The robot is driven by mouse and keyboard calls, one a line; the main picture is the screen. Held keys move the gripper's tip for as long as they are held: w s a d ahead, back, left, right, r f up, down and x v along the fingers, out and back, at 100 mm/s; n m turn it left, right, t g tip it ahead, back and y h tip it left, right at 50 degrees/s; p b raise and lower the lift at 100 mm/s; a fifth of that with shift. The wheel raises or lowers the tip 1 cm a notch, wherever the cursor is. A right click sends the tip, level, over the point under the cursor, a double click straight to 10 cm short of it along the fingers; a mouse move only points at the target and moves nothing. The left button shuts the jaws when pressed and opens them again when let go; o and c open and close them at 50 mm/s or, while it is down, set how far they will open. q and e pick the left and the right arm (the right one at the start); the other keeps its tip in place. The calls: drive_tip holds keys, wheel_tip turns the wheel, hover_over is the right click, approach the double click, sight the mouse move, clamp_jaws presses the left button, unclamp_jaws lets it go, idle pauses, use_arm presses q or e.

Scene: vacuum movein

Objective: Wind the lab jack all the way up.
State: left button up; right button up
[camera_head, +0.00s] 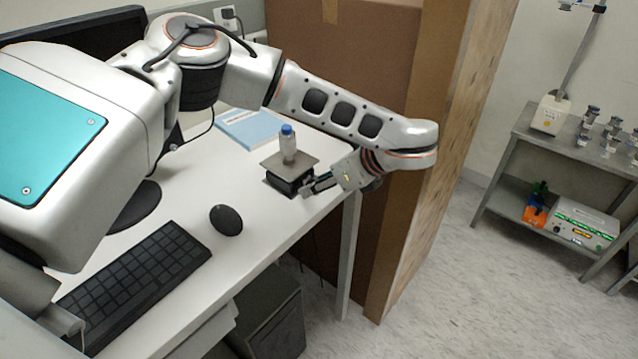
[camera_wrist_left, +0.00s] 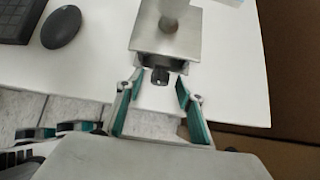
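The lab jack (camera_head: 290,164) stands near the right end of the white desk, with a metal top plate and a dark body. A small bottle with a blue cap (camera_head: 287,144) stands upright on its plate. My left gripper (camera_head: 311,189) is at the jack's right side. In the left wrist view the jack's plate (camera_wrist_left: 165,47) is at the top, with a dark knob (camera_wrist_left: 160,76) on its near side. The open fingers of my left gripper (camera_wrist_left: 157,95) lie on either side of the knob, apart from it. My right gripper is in neither view.
The white desk (camera_head: 180,215) also holds a keyboard (camera_head: 135,280), a mouse (camera_head: 226,220), a blue booklet (camera_head: 250,128) and a monitor (camera_head: 75,35). A tall brown cardboard panel (camera_head: 345,60) stands right behind the desk end. A metal shelf (camera_head: 545,135) is farther right.

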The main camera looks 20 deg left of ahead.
use_arm(q)
drive_tip(key=v, duration=1.2)
